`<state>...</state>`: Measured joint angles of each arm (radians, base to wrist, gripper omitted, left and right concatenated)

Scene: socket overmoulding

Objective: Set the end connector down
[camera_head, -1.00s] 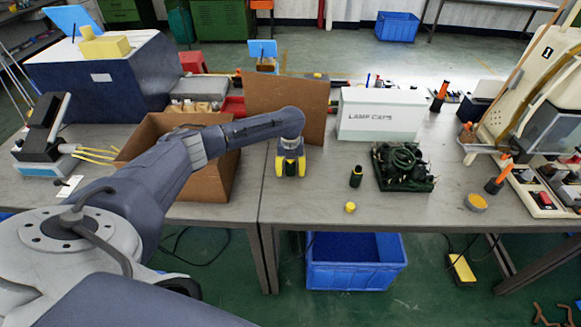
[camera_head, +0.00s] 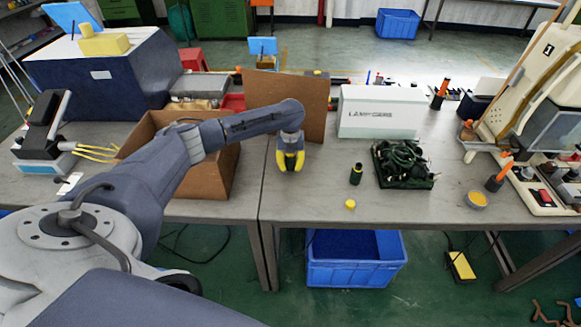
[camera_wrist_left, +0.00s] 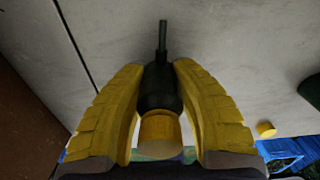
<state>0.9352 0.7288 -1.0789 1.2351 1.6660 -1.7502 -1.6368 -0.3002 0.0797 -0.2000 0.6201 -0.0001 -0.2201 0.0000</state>
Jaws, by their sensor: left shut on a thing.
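My left gripper (camera_head: 291,166) is over the table in front of the upright brown board. It also shows in the left wrist view (camera_wrist_left: 158,72), with its yellow fingers on both sides of the end connector (camera_wrist_left: 160,88). The connector is a dark body with a yellow end (camera_wrist_left: 159,130) towards the wrist and a thin dark cable pointing away. The gripper is shut on it; whether the connector touches the table I cannot tell. My right gripper is not in view.
A dark green cylinder (camera_head: 356,174) and a small yellow cap (camera_head: 350,204) stand right of the gripper. A green tray (camera_head: 412,185) of dark cables lies further right. An open cardboard box (camera_head: 212,180) is at left, a white lamp-caps box (camera_head: 381,112) behind. Table between is bare.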

